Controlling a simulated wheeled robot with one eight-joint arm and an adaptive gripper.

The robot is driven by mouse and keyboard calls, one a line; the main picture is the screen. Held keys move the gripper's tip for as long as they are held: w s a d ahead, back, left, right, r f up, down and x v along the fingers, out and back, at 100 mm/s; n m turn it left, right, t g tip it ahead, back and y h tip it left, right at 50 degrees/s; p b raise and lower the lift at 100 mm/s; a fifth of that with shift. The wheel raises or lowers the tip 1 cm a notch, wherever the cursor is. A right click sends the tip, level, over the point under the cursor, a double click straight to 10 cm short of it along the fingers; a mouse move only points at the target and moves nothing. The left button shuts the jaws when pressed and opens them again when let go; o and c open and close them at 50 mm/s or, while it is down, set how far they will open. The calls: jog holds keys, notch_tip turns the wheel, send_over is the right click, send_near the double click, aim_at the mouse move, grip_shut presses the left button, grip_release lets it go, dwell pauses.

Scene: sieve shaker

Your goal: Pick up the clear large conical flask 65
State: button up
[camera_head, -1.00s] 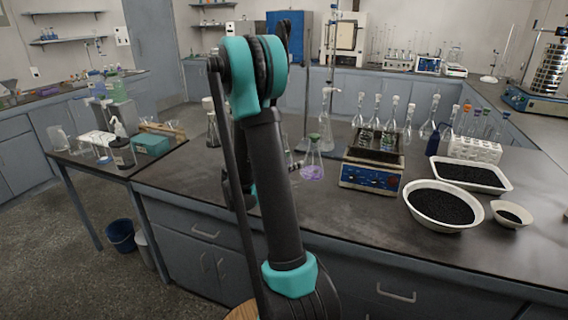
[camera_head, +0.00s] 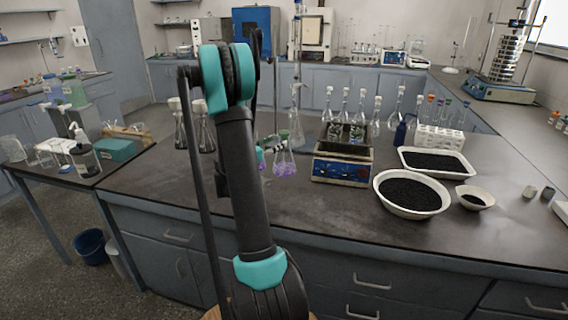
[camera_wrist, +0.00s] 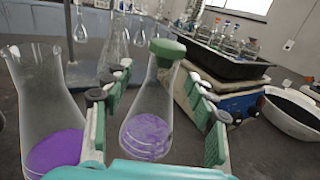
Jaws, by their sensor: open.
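A clear conical flask (camera_wrist: 148,118) with a green stopper and purple liquid stands upright on the dark bench, between my open fingers in the wrist view. My gripper (camera_wrist: 160,76) has one finger on each side of it; I cannot tell whether either touches the glass. A second clear conical flask (camera_wrist: 40,110) with purple liquid stands to the left, outside the fingers and close to the camera. No number is readable on either flask. In the head view, purple-filled glassware (camera_head: 285,166) shows right of my arm, and my gripper is mostly hidden.
A blue-and-black heating device (camera_head: 342,168) holding flasks stands just right of the purple flasks. Several stoppered flasks stand behind it. A round bowl (camera_head: 411,204) and a tray (camera_head: 404,157) of black grains lie farther right. The front bench strip is clear.

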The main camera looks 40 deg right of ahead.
aim_at(281, 141)
jog(key=shift+s+f+x, duration=0.1)
jog(key=shift+s+x, duration=0.05)
jog(key=shift+x, duration=1.2)
jog(key=shift+s+f+x, duration=0.1)
jog(key=shift+x, duration=1.25)
jog(key=shift+c, duration=0.2)
grip_shut()
